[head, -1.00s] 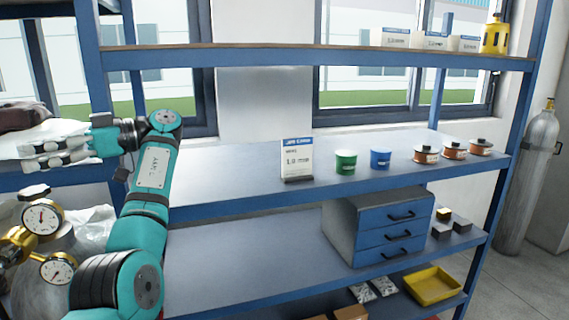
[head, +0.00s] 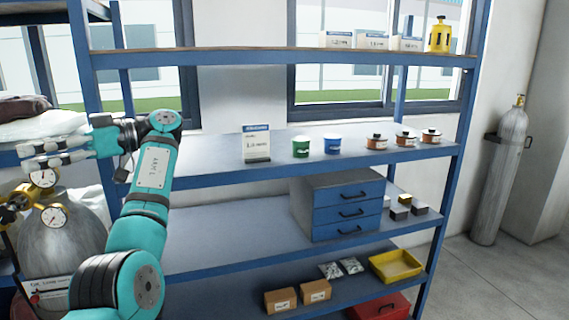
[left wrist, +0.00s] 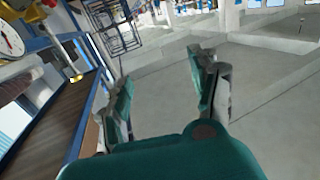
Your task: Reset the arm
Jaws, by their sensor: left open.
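My left gripper (head: 48,155) is at the left of the head view, at the end of my raised teal arm, in front of the left end of the shelves. It points left and looks empty. In the left wrist view my left gripper (left wrist: 165,95) shows its two fingers spread wide with nothing between them, only grey floor behind. My right gripper shows in no view.
A blue shelf rack (head: 220,178) holds a green tub (head: 300,147), a blue tub (head: 333,146), orange spools and a drawer cabinet (head: 340,205). Gas gauges (head: 54,216) sit below my left gripper. A gas cylinder (head: 498,180) stands at right, beside open floor (head: 500,280).

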